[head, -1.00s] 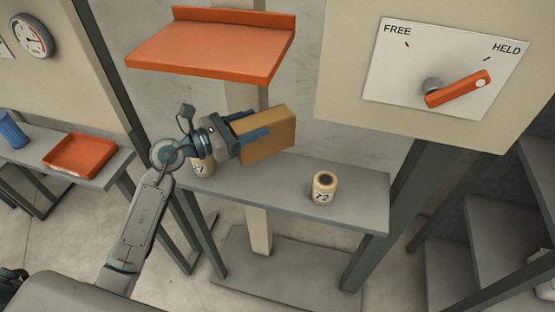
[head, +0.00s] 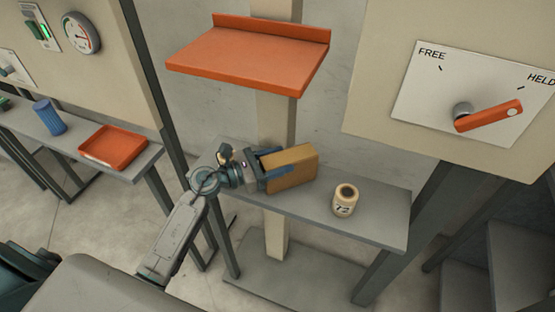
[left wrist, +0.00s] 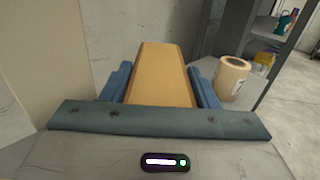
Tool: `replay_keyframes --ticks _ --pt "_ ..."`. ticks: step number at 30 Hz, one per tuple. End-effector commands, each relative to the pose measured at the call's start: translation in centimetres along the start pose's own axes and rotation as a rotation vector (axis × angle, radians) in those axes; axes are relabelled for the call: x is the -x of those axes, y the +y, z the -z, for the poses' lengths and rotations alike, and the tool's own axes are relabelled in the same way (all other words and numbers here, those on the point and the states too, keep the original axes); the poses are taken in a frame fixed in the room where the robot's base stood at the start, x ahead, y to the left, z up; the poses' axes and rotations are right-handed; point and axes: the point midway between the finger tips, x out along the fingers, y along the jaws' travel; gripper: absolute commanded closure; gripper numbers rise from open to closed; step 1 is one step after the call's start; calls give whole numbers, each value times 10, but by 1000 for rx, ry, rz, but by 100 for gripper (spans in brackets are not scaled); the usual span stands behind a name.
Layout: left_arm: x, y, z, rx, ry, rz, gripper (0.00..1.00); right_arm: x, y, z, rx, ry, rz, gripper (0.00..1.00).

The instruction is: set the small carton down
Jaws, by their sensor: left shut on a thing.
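The small carton (head: 299,166) is a tan-brown box over the grey shelf (head: 375,223). My left gripper (head: 276,170) is shut on it, with one blue finger along each side. In the left wrist view the carton (left wrist: 160,75) lies between the two fingers and points away from me. The carton is low over the shelf top; I cannot tell whether its underside touches. My right gripper is not in view.
A cream roll marked 72 (head: 345,199) stands on the shelf right of the carton. An orange shelf (head: 245,62) hangs above. A panel with an orange lever (head: 490,115), turned towards HELD, is at the right. An orange tray (head: 113,147) and blue cylinder (head: 48,116) are at the left.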

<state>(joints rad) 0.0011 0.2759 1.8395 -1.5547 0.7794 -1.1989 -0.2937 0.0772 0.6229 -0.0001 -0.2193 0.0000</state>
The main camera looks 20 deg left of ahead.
Motion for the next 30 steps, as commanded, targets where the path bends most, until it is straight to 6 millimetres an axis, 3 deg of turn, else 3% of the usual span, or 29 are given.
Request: replay_keyframes --ticks 3,4,7,18,30 --pt "0 0 3 -1 -1 0 92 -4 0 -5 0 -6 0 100" --pt "0 0 3 -1 0 0 42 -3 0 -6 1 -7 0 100" --pt "0 0 2 0 0 0 24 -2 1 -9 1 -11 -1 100" --pt "0 0 -3 0 0 0 24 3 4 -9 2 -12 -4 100" --pt "57 0 5 -4 5 1 24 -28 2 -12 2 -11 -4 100"
